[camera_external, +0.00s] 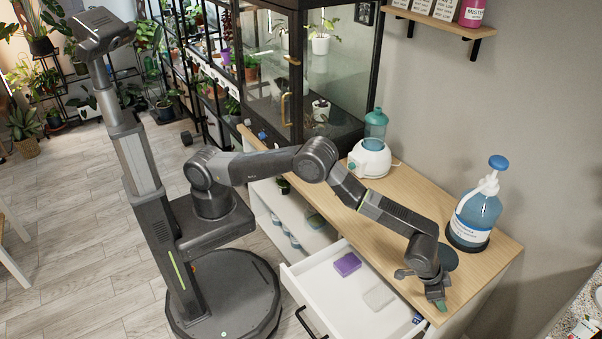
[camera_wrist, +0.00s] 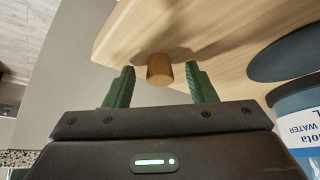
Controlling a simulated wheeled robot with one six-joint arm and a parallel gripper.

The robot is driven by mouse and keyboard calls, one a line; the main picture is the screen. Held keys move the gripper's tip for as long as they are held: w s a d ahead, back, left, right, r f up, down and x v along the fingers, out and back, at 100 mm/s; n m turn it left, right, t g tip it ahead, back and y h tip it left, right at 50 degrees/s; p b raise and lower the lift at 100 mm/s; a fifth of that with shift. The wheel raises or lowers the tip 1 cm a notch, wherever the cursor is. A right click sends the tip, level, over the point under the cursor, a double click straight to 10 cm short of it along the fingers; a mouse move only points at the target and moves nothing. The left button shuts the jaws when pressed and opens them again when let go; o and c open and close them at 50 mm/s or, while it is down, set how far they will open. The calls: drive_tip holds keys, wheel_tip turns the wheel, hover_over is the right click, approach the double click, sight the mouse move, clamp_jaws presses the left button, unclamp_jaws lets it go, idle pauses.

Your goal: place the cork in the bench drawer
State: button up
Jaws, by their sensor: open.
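The cork (camera_wrist: 160,70), a small brown cylinder, is on the wooden bench top (camera_wrist: 230,45) near its edge in the wrist view. My gripper (camera_wrist: 162,87) is open, with one green finger on each side of the cork's near end; neither finger touches it. In the external view my gripper (camera_external: 437,303) is low at the bench's front right edge, and I cannot make out the cork there. The white bench drawer (camera_external: 322,287) is pulled open, left of my gripper.
A purple block (camera_external: 347,264) and a pale block (camera_external: 379,297) lie in the drawer. A blue pump bottle (camera_external: 476,215) stands on the bench behind my gripper. A white device with a teal tank (camera_external: 370,158) stands farther back. The bench between them is mostly clear.

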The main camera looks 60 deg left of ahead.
clamp_jaws()
